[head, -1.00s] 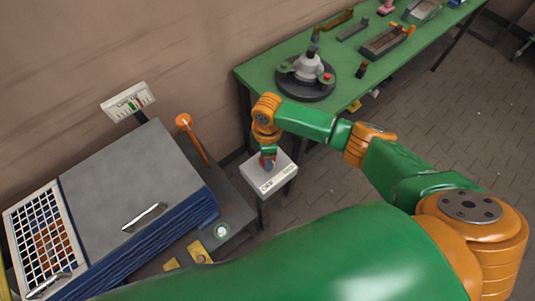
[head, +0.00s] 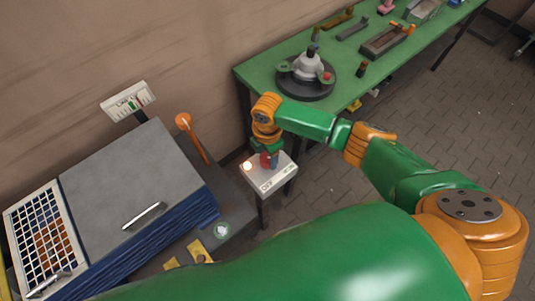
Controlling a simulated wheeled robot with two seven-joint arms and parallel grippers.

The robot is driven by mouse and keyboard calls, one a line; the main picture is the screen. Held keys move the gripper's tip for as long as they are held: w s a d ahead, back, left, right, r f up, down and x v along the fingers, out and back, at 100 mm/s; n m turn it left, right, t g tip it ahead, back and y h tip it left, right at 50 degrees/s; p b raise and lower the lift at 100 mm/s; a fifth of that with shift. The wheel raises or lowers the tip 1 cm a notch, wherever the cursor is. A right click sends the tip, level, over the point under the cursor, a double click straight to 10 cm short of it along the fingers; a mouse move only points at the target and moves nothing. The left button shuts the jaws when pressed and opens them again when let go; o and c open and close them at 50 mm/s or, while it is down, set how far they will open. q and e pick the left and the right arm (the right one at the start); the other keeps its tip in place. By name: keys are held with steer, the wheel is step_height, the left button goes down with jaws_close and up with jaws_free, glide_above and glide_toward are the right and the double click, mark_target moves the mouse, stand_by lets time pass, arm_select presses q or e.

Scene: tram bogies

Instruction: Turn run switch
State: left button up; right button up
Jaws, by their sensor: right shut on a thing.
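The run switch box (head: 268,184) is a pale grey box on a dark post, with small lettering on its front edge. A round lamp (head: 247,166) on its top left glows. A red knob (head: 266,160) stands on its top. My right gripper (head: 270,161) points down onto the box and is shut on the knob, hiding much of it. My left gripper is not in view.
A grey and blue machine with a white grid (head: 42,238) stands at the left, with an orange-topped lever (head: 183,120) and a gauge (head: 128,101) behind. A green table (head: 340,75) with fixtures stands behind. Floor is clear at right.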

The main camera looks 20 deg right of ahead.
mark_target(268, 157)
stand_by(0.3)
steer(key=o, duration=1.4)
steer(key=shift+c, duration=0.2)
steer(key=shift+r, duration=0.35)
step_height(268, 157, up, 6)
steer(key=shift+r+b, duration=0.25)
steer(key=shift+b, duration=0.35)
